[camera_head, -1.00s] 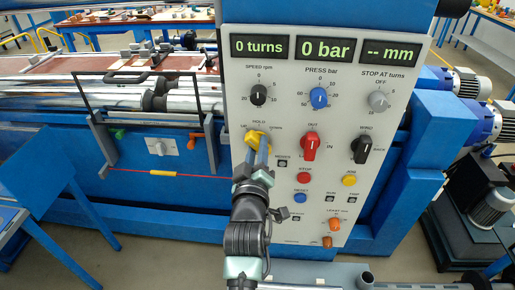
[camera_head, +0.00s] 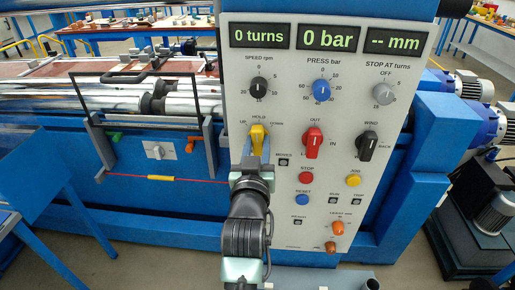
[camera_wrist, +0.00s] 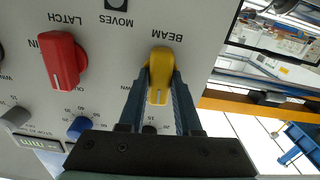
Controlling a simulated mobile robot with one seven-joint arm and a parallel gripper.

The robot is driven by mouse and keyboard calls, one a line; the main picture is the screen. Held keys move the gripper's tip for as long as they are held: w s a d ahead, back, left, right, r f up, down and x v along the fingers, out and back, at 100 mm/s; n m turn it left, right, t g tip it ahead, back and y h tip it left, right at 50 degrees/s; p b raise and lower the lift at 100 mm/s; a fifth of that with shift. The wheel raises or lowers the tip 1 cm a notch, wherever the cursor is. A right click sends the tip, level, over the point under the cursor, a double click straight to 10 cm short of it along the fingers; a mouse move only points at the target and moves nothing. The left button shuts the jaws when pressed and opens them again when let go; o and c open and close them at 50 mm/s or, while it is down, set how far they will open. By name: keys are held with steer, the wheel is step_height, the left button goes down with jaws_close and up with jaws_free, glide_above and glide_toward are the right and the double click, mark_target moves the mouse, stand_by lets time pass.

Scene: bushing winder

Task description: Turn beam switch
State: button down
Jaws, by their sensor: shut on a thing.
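The yellow beam switch (camera_head: 257,134) is a knob on the light grey control panel, with UP, HOLD and DOWN marks around it. It stands about upright, toward HOLD. It also shows in the wrist view (camera_wrist: 160,70), beside the upside-down word BEAM, with its white mark toward my gripper body. My gripper (camera_head: 256,151) comes from below, and its two blue fingers are shut on the sides of the yellow switch. In the wrist view my gripper (camera_wrist: 160,88) has one finger on each side of the knob.
A red latch knob (camera_head: 313,143) is close right of the switch, with a black wind knob (camera_head: 367,146) farther right. The red stop button (camera_head: 306,178) and blue reset button (camera_head: 302,200) are right of my wrist. A red cord (camera_head: 203,181) runs left.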

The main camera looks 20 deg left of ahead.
steer(key=shift+m, duration=0.5)
steer(key=c, duration=0.6)
jaws_free()
steer(key=b+v, duration=0.2)
steer(key=v, duration=1.1)
steer(key=shift+b, duration=0.35)
